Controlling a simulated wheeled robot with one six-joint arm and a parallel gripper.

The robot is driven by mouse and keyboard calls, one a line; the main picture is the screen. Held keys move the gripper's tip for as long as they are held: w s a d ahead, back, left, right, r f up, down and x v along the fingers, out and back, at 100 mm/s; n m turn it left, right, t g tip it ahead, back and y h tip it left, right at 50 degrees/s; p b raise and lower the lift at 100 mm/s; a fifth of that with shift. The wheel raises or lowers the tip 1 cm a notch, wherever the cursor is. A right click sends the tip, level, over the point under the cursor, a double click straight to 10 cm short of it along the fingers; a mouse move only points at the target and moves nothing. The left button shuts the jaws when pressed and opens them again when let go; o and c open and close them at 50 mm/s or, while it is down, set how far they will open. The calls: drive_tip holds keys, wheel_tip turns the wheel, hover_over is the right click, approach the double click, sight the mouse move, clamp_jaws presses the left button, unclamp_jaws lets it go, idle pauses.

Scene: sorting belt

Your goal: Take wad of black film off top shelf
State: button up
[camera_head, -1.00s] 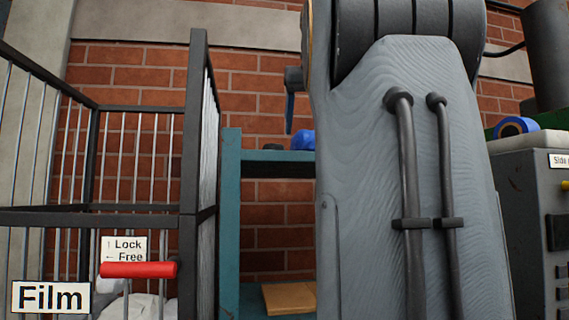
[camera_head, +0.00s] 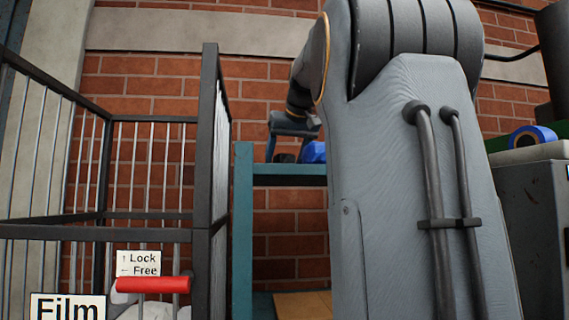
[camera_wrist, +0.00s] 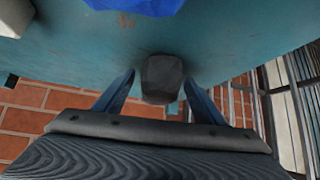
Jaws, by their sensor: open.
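The wad of black film (camera_head: 285,158) lies on the top shelf of the teal rack (camera_head: 243,200), near its left end. In the wrist view the dark wad (camera_wrist: 162,75) sits at the shelf's edge, just ahead of and between my two blue fingertips. My gripper (camera_head: 291,147) is open and empty, pointing down at the shelf in the head view. In the wrist view the fingers (camera_wrist: 158,86) stand on either side of the wad's near end, with gaps visible. My arm hides the right part of the shelf.
A blue object (camera_head: 314,153) lies just right of the wad. A wire cage (camera_head: 210,150) labelled Film, with a red handle (camera_head: 153,285), stands at left. A cardboard piece (camera_head: 303,305) lies on the lower shelf. A grey cabinet (camera_head: 535,220) stands at right.

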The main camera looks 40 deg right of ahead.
drive_tip(key=shift+c, duration=0.4)
drive_tip(key=c, duration=1)
drive_tip(key=shift+r, duration=0.1)
